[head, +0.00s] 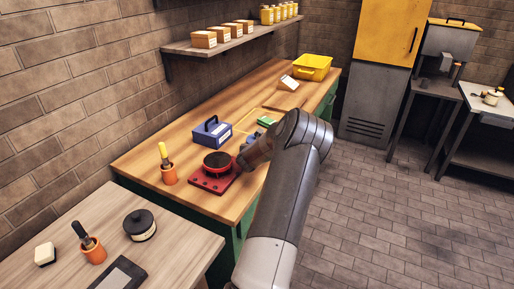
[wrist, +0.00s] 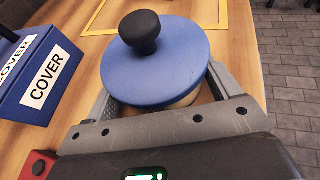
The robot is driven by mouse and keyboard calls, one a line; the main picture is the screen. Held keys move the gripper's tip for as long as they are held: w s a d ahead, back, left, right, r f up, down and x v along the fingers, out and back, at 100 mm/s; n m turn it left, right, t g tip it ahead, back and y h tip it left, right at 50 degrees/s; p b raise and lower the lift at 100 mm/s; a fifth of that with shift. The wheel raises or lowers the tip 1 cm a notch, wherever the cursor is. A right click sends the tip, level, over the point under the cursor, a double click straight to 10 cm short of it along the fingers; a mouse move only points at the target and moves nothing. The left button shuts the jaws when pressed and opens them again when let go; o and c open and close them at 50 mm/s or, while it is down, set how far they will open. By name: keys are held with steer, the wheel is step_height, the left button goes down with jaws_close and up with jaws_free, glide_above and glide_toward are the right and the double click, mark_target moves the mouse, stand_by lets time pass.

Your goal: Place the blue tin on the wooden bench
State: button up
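The blue tin (wrist: 155,70) has a round blue lid with a black knob and a pale body. In the wrist view it sits between the two fingers of my gripper (wrist: 165,100). The wide lid hides where the fingertips meet the body, so I cannot tell whether they press on it. I also cannot tell whether the tin rests on the bench or is lifted. The wooden bench (head: 140,157) runs along the brick wall in the head view and shows around the tin in the wrist view. My forearm covers part of the bench in the head view.
A blue box marked COVER (wrist: 40,70) stands left of the tin. A yellow outline (wrist: 185,8) lies beyond it. A shelf (head: 228,45) hangs above.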

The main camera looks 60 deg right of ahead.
steer(key=o, duration=0.3)
steer(key=shift+r, duration=0.2)
steer(key=v, duration=1.2)
steer(key=shift+w+r, duration=0.1)
